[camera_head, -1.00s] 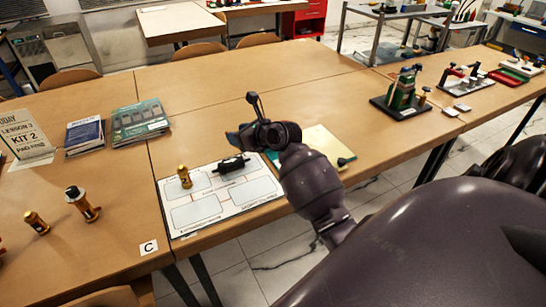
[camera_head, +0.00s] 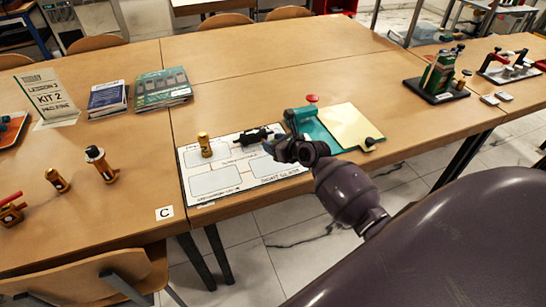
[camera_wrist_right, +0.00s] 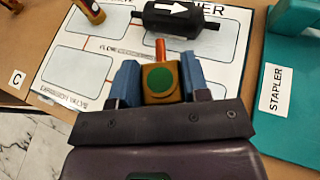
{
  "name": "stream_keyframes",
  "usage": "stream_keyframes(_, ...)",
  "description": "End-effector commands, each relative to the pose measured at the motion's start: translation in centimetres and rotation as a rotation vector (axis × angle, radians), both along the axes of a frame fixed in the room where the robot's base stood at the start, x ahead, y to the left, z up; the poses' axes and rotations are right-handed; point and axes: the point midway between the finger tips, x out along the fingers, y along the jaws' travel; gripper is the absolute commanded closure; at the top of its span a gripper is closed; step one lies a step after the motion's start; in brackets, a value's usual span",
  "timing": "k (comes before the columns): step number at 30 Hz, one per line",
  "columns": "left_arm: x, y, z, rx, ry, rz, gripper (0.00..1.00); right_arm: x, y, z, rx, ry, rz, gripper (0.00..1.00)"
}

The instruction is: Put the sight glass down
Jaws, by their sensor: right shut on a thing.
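The sight glass (camera_wrist_right: 160,82) is a brass-coloured block with a round green face and a copper stub, seen in the right wrist view. My right gripper (camera_wrist_right: 160,88) is shut on it, one blue-grey finger on each side. In the head view my right gripper (camera_head: 276,150) is over the right part of the white printed mat (camera_head: 215,182); the sight glass is not clear there. In the wrist view it overlaps the mat's lower boxes. I cannot tell whether it touches the mat. My left gripper is not in view.
On the mat, a black cylinder with a white arrow (camera_wrist_right: 180,15) lies just beyond the sight glass, and a brass cylinder (camera_head: 205,145) stands at the left. A teal stapler board (camera_head: 322,138) with a yellow pad (camera_head: 350,125) is close on the right. Brass parts (camera_head: 101,165) stand further left.

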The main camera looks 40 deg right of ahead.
Motion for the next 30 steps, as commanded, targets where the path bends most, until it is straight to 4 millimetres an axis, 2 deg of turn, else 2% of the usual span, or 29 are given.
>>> stream_keyframes(5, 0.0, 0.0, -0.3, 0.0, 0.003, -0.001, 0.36, 0.1, 0.0, -1.1, 0.0, -0.002, 0.0, 0.86)
stream_keyframes(13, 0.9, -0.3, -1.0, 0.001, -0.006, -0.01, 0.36, 0.0, 0.0, -4.7, -0.001, 0.001, 0.0, 0.86)
stream_keyframes(21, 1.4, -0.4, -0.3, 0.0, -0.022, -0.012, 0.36, 0.1, 0.0, -4.9, 0.0, -0.003, 0.0, 0.86)
stream_keyframes(28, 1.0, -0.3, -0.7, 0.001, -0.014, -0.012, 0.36, 0.1, 0.0, -5.3, 0.002, -0.002, -0.001, 0.86)
stream_keyframes(29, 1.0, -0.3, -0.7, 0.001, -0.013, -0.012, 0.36, 0.0, 0.0, -5.4, 0.002, -0.001, -0.001, 0.56)
stream_keyframes(30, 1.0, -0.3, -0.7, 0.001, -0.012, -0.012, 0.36, 0.0, 0.0, -5.3, 0.001, -0.002, 0.0, 0.5)
